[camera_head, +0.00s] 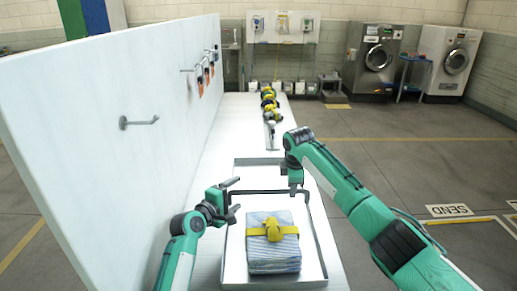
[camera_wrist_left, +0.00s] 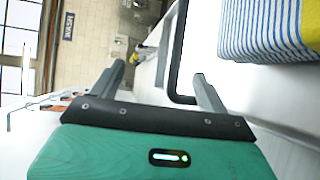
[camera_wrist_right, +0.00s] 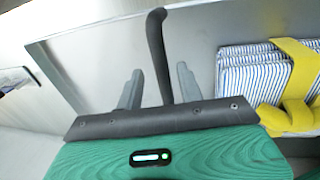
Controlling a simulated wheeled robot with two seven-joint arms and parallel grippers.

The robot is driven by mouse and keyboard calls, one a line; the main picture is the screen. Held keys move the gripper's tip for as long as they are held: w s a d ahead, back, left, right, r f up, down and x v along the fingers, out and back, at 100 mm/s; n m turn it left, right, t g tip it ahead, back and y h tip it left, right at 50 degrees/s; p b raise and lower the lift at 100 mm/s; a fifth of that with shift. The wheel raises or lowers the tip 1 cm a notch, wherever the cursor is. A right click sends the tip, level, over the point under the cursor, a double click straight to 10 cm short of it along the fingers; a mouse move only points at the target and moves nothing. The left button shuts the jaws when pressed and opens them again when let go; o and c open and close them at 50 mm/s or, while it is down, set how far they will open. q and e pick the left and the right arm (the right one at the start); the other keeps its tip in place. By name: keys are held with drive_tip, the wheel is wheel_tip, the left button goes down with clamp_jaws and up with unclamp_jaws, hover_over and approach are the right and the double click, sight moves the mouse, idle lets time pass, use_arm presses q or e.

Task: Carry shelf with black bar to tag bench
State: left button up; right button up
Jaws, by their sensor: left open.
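The shelf (camera_head: 316,236) is a pale, shallow tray on the long white bench. The black bar (camera_head: 262,191) spans it at the far side of its load. My left gripper (camera_head: 233,197) is open at the bar's left end; in the left wrist view the bar (camera_wrist_left: 178,55) shows between its spread fingers, contact unclear. My right gripper (camera_head: 296,188) is at the bar's right end. In the right wrist view the bar (camera_wrist_right: 156,40) runs between its parted fingers, with a gap visible beside it. I cannot make out the tag bench.
A striped cloth stack (camera_head: 272,255) with a yellow strap (camera_head: 272,231) lies in the shelf. A tall white panel (camera_head: 100,130) with hooks stands at left. Several yellow-and-dark items (camera_head: 269,100) line the bench farther off. Washing machines (camera_head: 373,58) stand at back right; the floor at right is open.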

drive_tip(key=o, duration=0.8)
drive_tip(key=r, duration=0.4)
drive_tip(key=s+r, duration=0.1)
drive_tip(key=r, duration=0.3)
drive_tip(key=s+r, duration=0.1)
drive_tip(key=r, duration=0.2)
drive_tip(key=shift+s+r, duration=0.15)
drive_tip(key=shift+r, duration=0.25)
